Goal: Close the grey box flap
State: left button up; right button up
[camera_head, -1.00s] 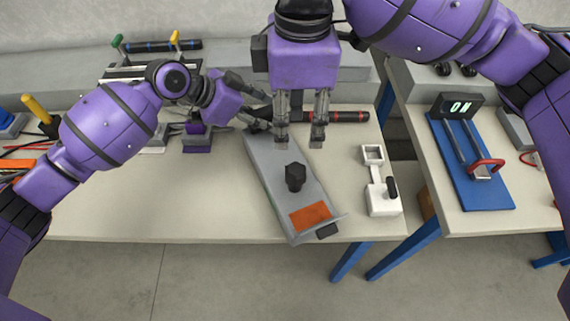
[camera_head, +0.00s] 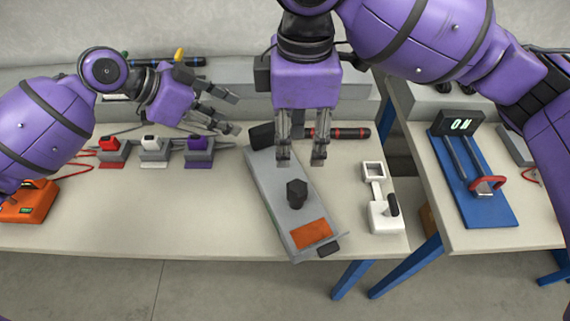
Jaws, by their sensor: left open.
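The grey box (camera_head: 268,185) is long and lies at a slant on the table, with a black knob (camera_head: 297,192) on top and an orange patch (camera_head: 311,233) near its front end. A black part (camera_head: 262,135) shows at its far end. I cannot tell which panel is the flap, or whether it is shut. My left gripper (camera_head: 226,113) is open and empty, behind and left of the box, apart from it. My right gripper (camera_head: 301,160) points down over the far half of the box, fingers apart with nothing between them; contact is unclear.
Red, white and purple plug-like blocks (camera_head: 153,146) stand left of the box. An orange device (camera_head: 28,203) is at far left. A white tool (camera_head: 383,205) lies right of the box, and a black bar (camera_head: 340,132) behind it. A blue-based device (camera_head: 475,180) sits on the right table.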

aim_at(323, 249)
jog(key=k, duration=1)
